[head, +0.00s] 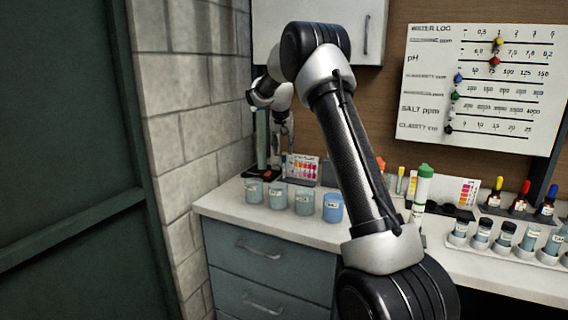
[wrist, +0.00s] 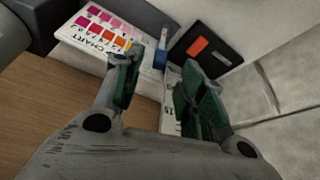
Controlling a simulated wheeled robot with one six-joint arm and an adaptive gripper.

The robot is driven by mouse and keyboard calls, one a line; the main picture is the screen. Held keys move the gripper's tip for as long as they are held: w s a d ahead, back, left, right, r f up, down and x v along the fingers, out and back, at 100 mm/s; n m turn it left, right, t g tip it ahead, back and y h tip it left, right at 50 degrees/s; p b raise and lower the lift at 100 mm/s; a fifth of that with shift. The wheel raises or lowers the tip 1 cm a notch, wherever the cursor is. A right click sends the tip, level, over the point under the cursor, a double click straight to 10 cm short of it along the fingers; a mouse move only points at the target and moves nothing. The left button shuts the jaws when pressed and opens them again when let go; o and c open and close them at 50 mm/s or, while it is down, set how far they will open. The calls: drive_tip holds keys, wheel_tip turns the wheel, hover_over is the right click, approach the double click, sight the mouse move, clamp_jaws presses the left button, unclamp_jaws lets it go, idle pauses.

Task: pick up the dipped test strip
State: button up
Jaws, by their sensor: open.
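My gripper (wrist: 165,82) is open, its two green-padded fingers apart in the wrist view. In the head view it hangs at the counter's left back corner, small and partly hidden. A narrow pale piece with printed marks (wrist: 172,98) shows between the fingers, with a small blue piece (wrist: 160,56) just beyond the fingertips. I cannot tell whether either is the dipped test strip, nor whether a finger touches them. A colour chart (wrist: 105,35) lies beside the left finger. A black tray or pad with an orange patch (wrist: 205,48) lies beyond the right finger.
Several cups, including a blue one (head: 333,207), stand along the front of the counter (head: 300,227). A green-capped bottle (head: 423,186), dropper bottles (head: 497,192) and racked vials (head: 506,236) stand to the right. A block wall (head: 190,130) is close on the left.

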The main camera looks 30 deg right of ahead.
sight(283, 156)
drive_tip(key=x, duration=0.4)
drive_tip(key=shift+w+d+f, duration=0.1)
drive_tip(key=shift+w+f, duration=0.1)
drive_tip(key=shift+f, duration=0.1)
drive_tip(key=c, duration=0.7)
drive_tip(key=shift+c, duration=0.2)
